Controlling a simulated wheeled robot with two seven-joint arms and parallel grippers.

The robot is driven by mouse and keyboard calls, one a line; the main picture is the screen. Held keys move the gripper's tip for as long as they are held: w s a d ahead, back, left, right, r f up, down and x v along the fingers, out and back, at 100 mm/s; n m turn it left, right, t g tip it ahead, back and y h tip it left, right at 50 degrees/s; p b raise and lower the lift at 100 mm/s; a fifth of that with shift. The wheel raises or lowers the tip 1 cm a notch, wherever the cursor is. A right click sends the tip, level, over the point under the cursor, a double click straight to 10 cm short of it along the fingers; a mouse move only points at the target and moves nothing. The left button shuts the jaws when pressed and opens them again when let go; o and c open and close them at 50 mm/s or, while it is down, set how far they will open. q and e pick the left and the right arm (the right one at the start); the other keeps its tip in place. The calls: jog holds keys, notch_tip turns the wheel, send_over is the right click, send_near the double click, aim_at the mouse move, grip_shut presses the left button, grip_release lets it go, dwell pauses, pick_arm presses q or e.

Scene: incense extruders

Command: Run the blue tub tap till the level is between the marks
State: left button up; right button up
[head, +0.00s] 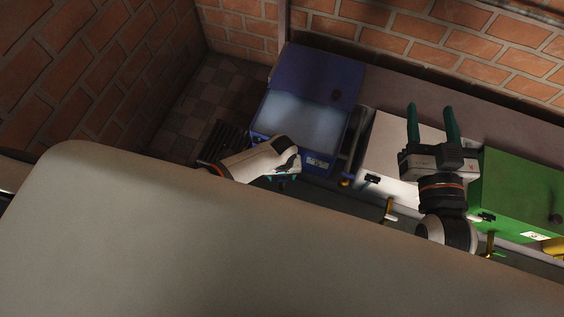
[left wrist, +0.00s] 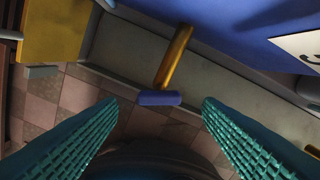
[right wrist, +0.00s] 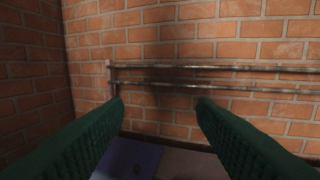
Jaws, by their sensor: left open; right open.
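The blue tub (head: 345,75) stands left of the white and green tubs in the head view. Its side fills the upper right of the left wrist view (left wrist: 235,25), with part of a white label (left wrist: 305,45). Its tap has a brass stem (left wrist: 174,58) and a blue handle (left wrist: 159,98). My left gripper (head: 284,178) is open at the tub's front; the handle lies between its fingers in the left wrist picture, with no contact visible. I cannot make out level marks or liquid. My right gripper (head: 431,108) is open and empty above the white tub.
The white tub (head: 385,150) and green tub (head: 520,190) stand to the right, with brass taps (head: 389,209) in front. A brick wall (right wrist: 160,40) with metal rails (right wrist: 220,87) is behind. A yellow block (left wrist: 52,28) is beside the blue tub's tap.

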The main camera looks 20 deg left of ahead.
pick_arm(q)
notch_tip(320, 180, up, 4)
jog(key=shift+r+p, duration=0.25)
jog(key=shift+p, duration=0.9)
notch_tip(320, 180, up, 5)
jog(key=shift+s+f+p, duration=0.1)
jog(key=shift+f+p, duration=0.1)
jog(key=shift+p, duration=0.95)
pick_arm(e)
jog(key=s+d+f+g+h, duration=0.2)
jog(key=s+f+g, duration=0.4)
jog(key=s+d+f+g+h, duration=0.2)
jog(key=s+d+f+g, duration=0.1)
jog(key=s+f+g, duration=0.4)
jog(key=shift+d+f+m, duration=0.25)
jog(key=shift+d+m, duration=0.1)
jog(key=shift+m, duration=0.05)
